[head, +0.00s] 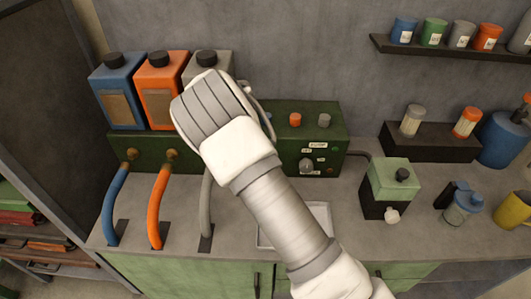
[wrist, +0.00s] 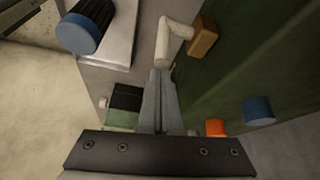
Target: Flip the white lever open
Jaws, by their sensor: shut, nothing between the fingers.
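The white lever (wrist: 172,38) shows in the wrist view as a bent, pale handle. It stands beside a brass-brown block (wrist: 203,37) at the front of the green machine (wrist: 235,75). My gripper (wrist: 160,72) is shut and empty, its fingertips right by the lever's lower end. I cannot tell whether they touch it. In the head view my arm reaches over the green machine (head: 328,125), and my wrist hides the lever and the fingers.
A small green-and-black box (head: 388,185) stands right of the machine. A wall shelf (head: 450,50) holds several tins.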

